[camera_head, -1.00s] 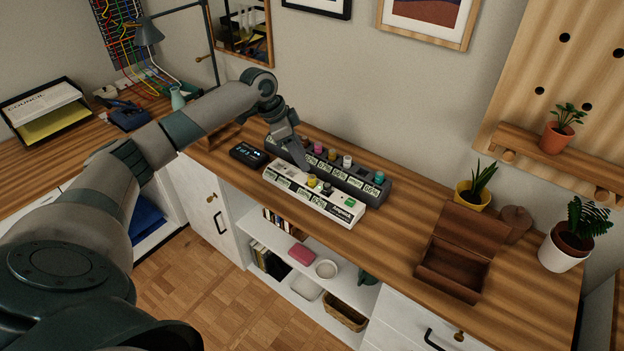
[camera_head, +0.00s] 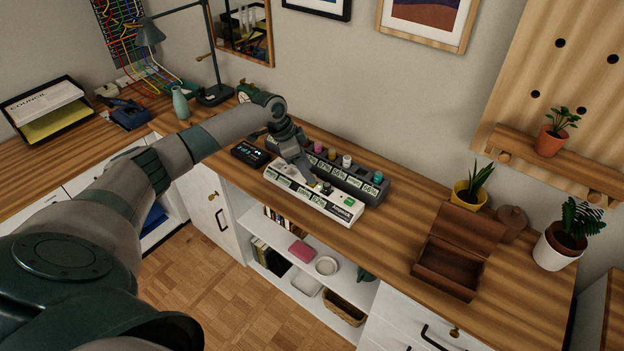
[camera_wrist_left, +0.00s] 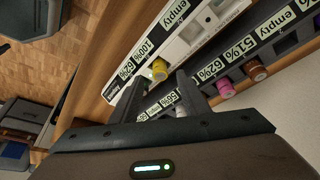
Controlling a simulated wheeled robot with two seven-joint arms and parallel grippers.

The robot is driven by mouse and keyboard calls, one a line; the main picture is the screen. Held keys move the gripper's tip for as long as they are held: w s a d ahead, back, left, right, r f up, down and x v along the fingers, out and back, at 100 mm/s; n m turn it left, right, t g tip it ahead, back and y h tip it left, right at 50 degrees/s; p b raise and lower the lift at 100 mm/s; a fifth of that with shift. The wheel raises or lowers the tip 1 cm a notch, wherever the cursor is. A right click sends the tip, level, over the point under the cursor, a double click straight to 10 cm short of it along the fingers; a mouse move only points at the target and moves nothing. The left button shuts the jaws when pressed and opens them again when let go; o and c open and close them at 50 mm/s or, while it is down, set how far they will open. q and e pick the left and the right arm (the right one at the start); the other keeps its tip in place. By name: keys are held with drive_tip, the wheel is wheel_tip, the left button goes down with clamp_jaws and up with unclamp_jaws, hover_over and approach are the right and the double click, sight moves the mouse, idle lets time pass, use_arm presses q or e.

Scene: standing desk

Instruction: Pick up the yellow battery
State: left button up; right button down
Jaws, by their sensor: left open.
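The yellow battery (camera_wrist_left: 159,70) stands in a slot of the white charger (camera_wrist_left: 188,42). In the wrist view it sits between and just beyond the two fingertips of my left gripper (camera_wrist_left: 158,90), which is open and empty. In the head view my left gripper (camera_head: 308,178) is over the middle of the white charger (camera_head: 283,182) and largely hides the yellow battery. My right gripper is not in view.
A dark charger (camera_head: 365,186) with several batteries, among them a pink one (camera_wrist_left: 225,88), stands right behind the white one. A small black device (camera_head: 249,153) is to the left. An open wooden box (camera_head: 452,270) and potted plants stand to the right. Desk between is clear.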

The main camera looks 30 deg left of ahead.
use_arm(q)
drive_tip(key=shift+x, duration=1.4)
drive_tip(key=shift+a, duration=0.1)
drive_tip(key=shift+c, duration=0.4)
clamp_jaws()
